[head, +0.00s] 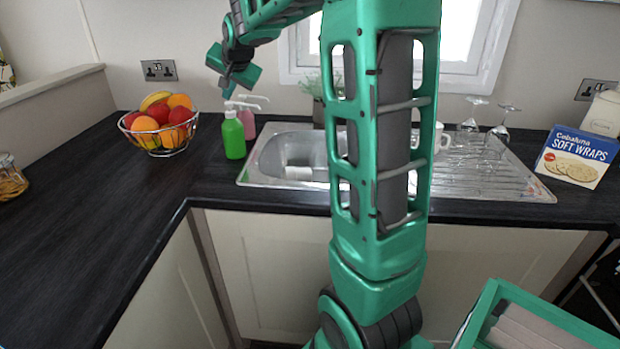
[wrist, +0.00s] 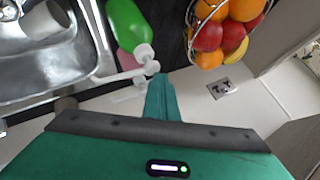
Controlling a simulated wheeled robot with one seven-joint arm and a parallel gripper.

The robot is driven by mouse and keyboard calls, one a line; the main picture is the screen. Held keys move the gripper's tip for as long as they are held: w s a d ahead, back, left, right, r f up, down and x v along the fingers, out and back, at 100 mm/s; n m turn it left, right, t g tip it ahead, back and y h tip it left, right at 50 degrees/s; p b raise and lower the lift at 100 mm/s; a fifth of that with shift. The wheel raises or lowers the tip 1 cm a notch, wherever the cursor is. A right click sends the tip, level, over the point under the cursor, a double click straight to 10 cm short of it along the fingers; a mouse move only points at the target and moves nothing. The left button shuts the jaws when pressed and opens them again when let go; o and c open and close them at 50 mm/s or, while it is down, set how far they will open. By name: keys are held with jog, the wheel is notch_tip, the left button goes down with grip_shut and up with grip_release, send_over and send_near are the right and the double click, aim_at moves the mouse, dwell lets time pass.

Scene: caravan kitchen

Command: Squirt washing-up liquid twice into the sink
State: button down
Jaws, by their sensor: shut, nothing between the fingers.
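The green pump bottle (head: 233,137) stands upright on the dark worktop at the left end of the metal sink (head: 262,150). It also shows in the wrist view (wrist: 127,24). A pink pump bottle (head: 247,122) stands close behind it, partly hidden. Both have white pump heads with long spouts pointing right in the head view. My gripper (head: 228,93) is shut and empty, fingers pointing down, just above the green bottle's white pump head (wrist: 144,57). In the wrist view its closed fingertips (wrist: 161,82) are beside that pump head; I cannot tell whether they touch. I cannot read any label.
A wire bowl of fruit (head: 158,130) stands left of the bottles. A white cup (wrist: 44,18) lies in the sink. Upturned wine glasses (head: 498,130) stand on the drainer, with a soft wraps box (head: 577,157) to the right. The left worktop is mostly clear. My arm hides part of the sink.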

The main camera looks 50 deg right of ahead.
aim_at(230, 104)
jog(key=shift+f, duration=0.1)
dwell(0.3)
jog(key=shift+s+f, duration=0.15)
jog(key=shift+f, duration=0.2)
jog(key=shift+r, duration=3.5)
jog(key=shift+r, duration=0.1)
dwell(0.6)
